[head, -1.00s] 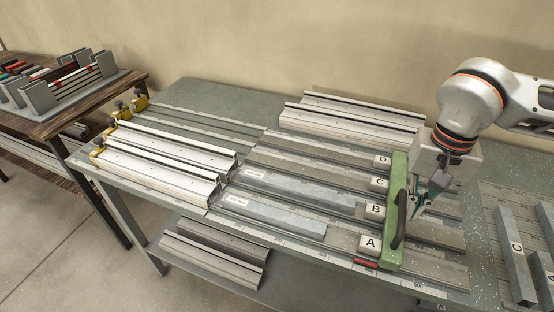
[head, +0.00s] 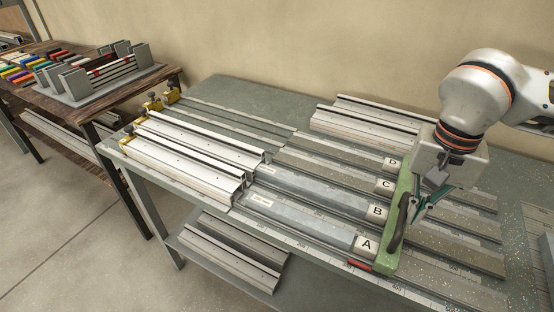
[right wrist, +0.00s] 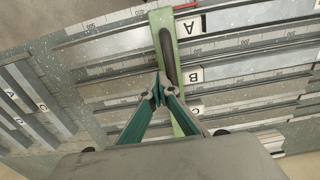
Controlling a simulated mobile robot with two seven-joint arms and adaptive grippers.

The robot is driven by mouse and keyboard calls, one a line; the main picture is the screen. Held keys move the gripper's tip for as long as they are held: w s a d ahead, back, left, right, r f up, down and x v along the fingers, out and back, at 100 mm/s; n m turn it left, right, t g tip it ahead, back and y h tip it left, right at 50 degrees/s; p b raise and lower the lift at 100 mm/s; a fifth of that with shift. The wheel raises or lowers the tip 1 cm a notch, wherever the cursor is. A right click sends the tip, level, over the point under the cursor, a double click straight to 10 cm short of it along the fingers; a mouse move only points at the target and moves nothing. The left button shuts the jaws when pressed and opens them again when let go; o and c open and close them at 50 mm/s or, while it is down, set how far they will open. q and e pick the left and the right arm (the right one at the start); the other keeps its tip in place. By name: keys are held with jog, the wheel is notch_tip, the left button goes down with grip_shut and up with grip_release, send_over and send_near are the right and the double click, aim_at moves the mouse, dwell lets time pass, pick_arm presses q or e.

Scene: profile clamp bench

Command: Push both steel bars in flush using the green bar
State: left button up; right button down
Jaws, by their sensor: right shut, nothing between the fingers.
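The green bar (head: 391,245) lies across the lanes at the right, with a dark handle (head: 400,222). Blocks A (head: 366,245), B (head: 377,212), C (head: 386,185) and D (head: 391,163) sit along its left side. Two steel bars, one in lane A (head: 300,221) and one in lane B (head: 320,193), reach to their blocks. Their left ends are by the aluminium profiles (head: 190,165); I cannot tell whether they are flush. My right gripper (head: 411,218) is shut and empty, beside the green bar's right side; the wrist view also shows the bar (right wrist: 163,20). My left gripper is out of view.
Yellow clamps (head: 128,131) hold the profiles' far left ends. More profiles lie at the back (head: 365,122) and on a lower shelf (head: 235,250). A wooden side table (head: 115,97) stands at the left. Lanes right of the green bar are clear.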

jog(key=shift+w+a, duration=0.4)
jog(key=shift+a, duration=0.2)
jog(key=shift+w+a, duration=0.3)
jog(key=shift+a, duration=0.2)
jog(key=w+a, duration=0.6)
jog(key=a, duration=0.4)
jog(key=w+a, duration=0.7)
jog(key=a, duration=0.4)
jog(key=shift+a, duration=0.25)
dwell(1.0)
